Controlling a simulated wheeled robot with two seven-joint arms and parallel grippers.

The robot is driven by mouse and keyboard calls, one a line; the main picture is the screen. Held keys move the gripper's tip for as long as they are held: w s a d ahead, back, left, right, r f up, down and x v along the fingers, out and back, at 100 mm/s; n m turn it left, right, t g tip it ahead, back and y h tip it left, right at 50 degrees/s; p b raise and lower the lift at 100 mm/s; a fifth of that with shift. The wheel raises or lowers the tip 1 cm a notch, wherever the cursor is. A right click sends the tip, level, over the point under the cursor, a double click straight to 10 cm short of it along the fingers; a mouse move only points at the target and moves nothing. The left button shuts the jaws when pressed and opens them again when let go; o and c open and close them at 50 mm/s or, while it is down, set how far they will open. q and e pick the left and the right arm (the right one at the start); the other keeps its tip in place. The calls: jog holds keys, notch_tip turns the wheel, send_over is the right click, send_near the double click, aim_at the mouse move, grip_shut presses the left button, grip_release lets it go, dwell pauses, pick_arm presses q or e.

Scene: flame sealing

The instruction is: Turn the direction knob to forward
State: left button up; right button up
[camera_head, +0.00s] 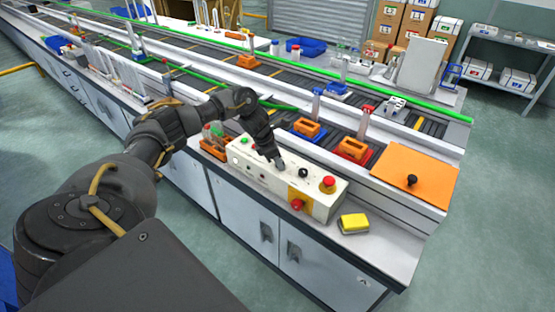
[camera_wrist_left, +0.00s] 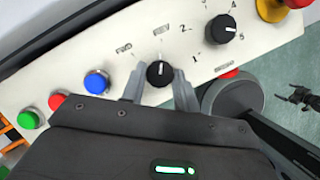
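The direction knob (camera_wrist_left: 160,73) is small, round and black, on the white control panel (camera_wrist_left: 62,72). Its white mark points up, toward the REV label (camera_wrist_left: 162,28); the FWD label (camera_wrist_left: 124,50) is up and left of it. My left gripper (camera_wrist_left: 159,80) has one finger on each side of this knob, with no clear gap; I cannot tell whether they press on it. In the head view my left gripper (camera_head: 279,163) is down at the control box (camera_head: 240,165) and hides the knob. My right gripper (camera_wrist_left: 290,96) seems to show small and dark, fingers apart, in the left wrist view.
A black numbered knob (camera_wrist_left: 222,28) is up and right of the direction knob. Blue (camera_wrist_left: 97,82), red (camera_wrist_left: 57,101) and green (camera_wrist_left: 29,120) buttons are to its left. A red emergency button (camera_head: 328,183) and a yellow sponge (camera_head: 354,223) are near the box's right end.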

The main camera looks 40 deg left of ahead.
pick_arm(q)
jog(key=c, duration=0.4)
jog(key=n+p, duration=0.1)
jog(key=n, duration=0.1)
jog(key=shift+d+r+n+t+y, duration=0.1)
jog(key=shift+n+t+y, duration=0.2)
jog(key=shift+n+y, duration=0.1)
jog(key=n+y+p, duration=0.1)
jog(key=n, duration=0.1)
jog(key=shift+d+n, duration=0.1)
jog(key=shift+n, duration=0.2)
jog(key=n+y+p, duration=0.1)
jog(key=n+p, duration=0.2)
jog(key=n, duration=0.1)
jog(key=shift+d+r+y, duration=0.1)
jog(key=shift+y, duration=0.3)
jog(key=shift+n+y+p, duration=0.4)
jog(key=shift+n+p, duration=0.4)
jog(key=shift+n, duration=0.5)
jog(key=shift+f, duration=0.2)
